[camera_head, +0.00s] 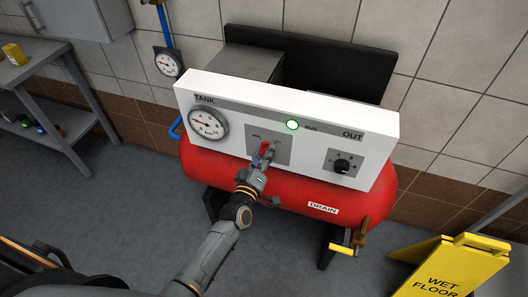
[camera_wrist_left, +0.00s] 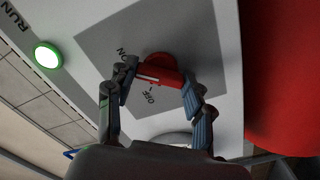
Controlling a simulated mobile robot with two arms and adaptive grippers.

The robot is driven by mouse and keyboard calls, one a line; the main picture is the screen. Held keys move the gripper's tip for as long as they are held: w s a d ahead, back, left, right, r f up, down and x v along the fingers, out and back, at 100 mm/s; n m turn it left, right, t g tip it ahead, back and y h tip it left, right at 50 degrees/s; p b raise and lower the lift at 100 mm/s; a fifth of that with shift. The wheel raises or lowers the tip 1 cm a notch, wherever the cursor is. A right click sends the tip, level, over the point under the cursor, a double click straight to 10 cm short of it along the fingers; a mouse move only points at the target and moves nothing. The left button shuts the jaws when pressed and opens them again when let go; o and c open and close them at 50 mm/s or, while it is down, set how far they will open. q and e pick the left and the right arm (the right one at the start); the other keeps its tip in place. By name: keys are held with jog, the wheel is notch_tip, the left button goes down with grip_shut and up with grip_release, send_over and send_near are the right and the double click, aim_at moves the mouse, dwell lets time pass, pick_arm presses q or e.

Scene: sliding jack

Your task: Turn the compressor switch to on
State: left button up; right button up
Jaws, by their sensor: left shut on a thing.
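The compressor switch (camera_head: 264,147) is a red knob on a grey plate in the middle of the white panel (camera_head: 300,108). In the left wrist view the red switch (camera_wrist_left: 160,67) sits between the ON and OFF labels, with a pale line on its handle. Which label it points to is hard to tell. My left gripper (camera_head: 266,158) reaches the switch from the front. In the wrist view my left gripper (camera_wrist_left: 160,80) has a finger on each side of the red handle and is shut on it. My right gripper is not in view.
The green RUN lamp (camera_head: 292,125) looks lit. The tank gauge (camera_head: 208,123) is at the panel's left and a black OUT knob (camera_head: 342,166) at its right. The red tank (camera_head: 330,195) lies below. A yellow wet floor sign (camera_head: 455,270) stands at the lower right.

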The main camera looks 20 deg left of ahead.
pick_arm(q)
jog(key=shift+f+m, duration=0.1)
jog(key=shift+m, duration=0.5)
jog(key=o, duration=1.2)
jog(key=s, duration=1.2)
jog(key=shift+a, duration=0.2)
